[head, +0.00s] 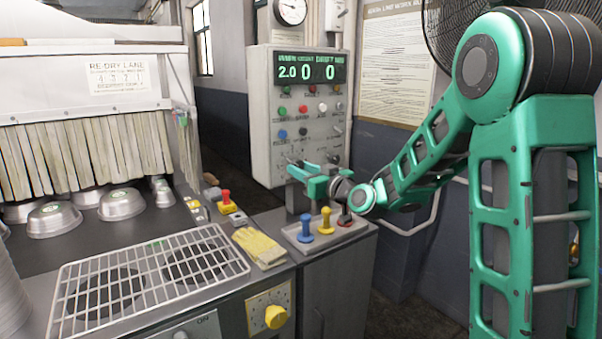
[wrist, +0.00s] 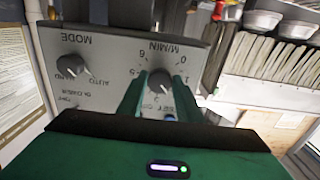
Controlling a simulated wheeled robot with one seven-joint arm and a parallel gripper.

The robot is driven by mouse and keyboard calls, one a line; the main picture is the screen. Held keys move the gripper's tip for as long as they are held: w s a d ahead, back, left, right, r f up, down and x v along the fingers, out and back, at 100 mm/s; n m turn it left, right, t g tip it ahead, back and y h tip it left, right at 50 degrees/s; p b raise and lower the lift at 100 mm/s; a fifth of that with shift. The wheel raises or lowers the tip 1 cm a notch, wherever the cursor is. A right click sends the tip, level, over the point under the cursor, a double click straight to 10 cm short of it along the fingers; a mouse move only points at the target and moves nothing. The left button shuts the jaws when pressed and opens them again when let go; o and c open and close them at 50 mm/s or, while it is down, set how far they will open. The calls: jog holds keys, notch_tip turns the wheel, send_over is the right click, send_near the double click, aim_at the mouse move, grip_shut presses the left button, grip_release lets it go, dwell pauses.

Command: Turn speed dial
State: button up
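The grey control panel (head: 262,120) stands at the back centre in the head view, its green display reading 2.0, 0 and 0. In the wrist view the panel appears upside down. The speed dial (wrist: 160,82), a dark round knob with a white pointer, sits under the M/MIN scale. My gripper (wrist: 160,84) is in front of the panel, its green fingers apart, one on each side of the speed dial. Firm contact on the knob cannot be made out. In the head view my gripper (head: 294,172) is at the panel's lower part and hides the dial.
A MODE dial (wrist: 73,65) is beside the speed dial. Below my arm, a tray (head: 338,236) holds blue, yellow and red-based knobbed handles. Yellow gloves (head: 259,246) and a wire rack (head: 150,272) lie left of it. Metal pans (head: 54,219) stand under a strip curtain.

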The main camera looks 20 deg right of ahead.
jog(key=shift+c, duration=1.3)
jog(key=shift+m, duration=0.3)
jog(key=shift+m, duration=4)
jog(key=o, duration=1)
jog(key=shift+o, duration=0.2)
